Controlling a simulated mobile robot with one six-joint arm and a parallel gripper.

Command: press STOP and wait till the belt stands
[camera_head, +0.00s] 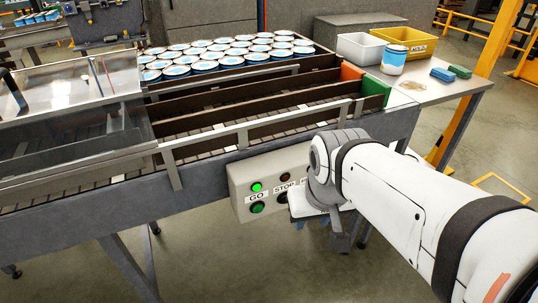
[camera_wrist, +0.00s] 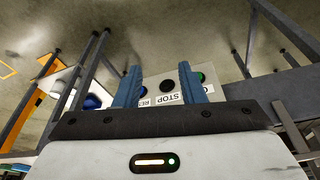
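The grey control panel (camera_head: 243,190) hangs on the front of the conveyor. Its GO lamp (camera_head: 257,187) glows bright green above the GO label and a green button (camera_head: 257,208). The STOP label (camera_head: 284,188) sits under a dim lamp (camera_head: 285,177). My arm hides the panel's right part in the head view. In the wrist view the panel is upside down, with the dark STOP button (camera_wrist: 167,87) between my gripper's (camera_wrist: 159,70) two blue fingers. The fingers are apart and empty; contact with the button is not visible. One frame cannot show whether the belt (camera_head: 225,131) moves.
Many white-topped tins (camera_head: 215,55) stand packed on the conveyor's far lanes. A side table (camera_head: 440,84) at the right holds a yellow bin (camera_head: 405,45), a white bin (camera_head: 358,48) and a single tin (camera_head: 394,62). The floor in front of the conveyor looks mostly clear.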

